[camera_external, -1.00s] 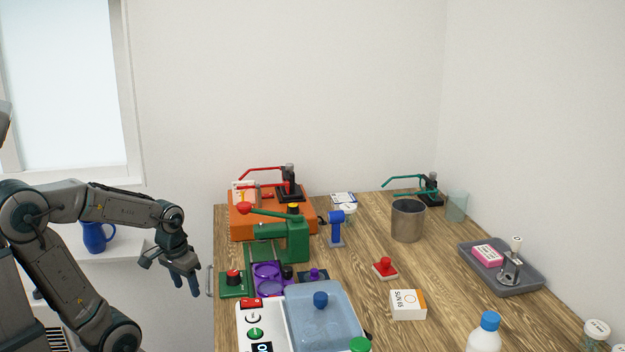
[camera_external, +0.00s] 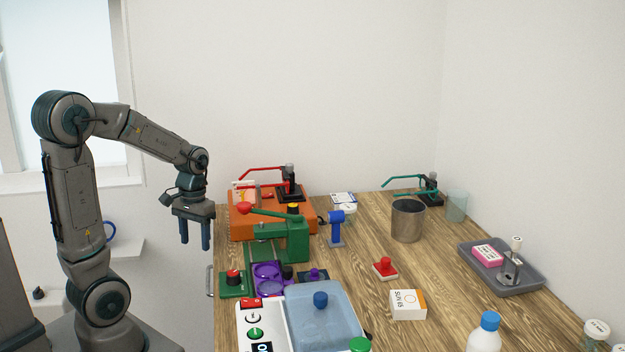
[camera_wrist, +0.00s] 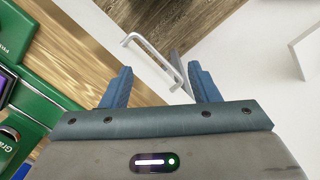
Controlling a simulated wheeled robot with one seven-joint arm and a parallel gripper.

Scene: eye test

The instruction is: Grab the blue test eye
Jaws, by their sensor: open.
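A small blue upright piece with a rounded head (camera_external: 337,228) stands on the wooden table in the external view, right of the green lever device; it looks like the blue test eye, though its details are too small to be sure. My gripper (camera_external: 195,246) points down, open and empty, left of the table's left edge and well apart from the blue piece. In the wrist view my gripper (camera_wrist: 161,82) shows two spread blue fingers with nothing held. I cannot make out the blue piece in that view.
A green lever device (camera_external: 297,242) and an orange box (camera_external: 240,222) stand nearest my gripper on the table (camera_external: 360,280). A purple tray, a clear-lidded box (camera_external: 340,325) and a metal cup (camera_external: 408,222) are around. A metal handle (camera_wrist: 150,52) lies below my fingers.

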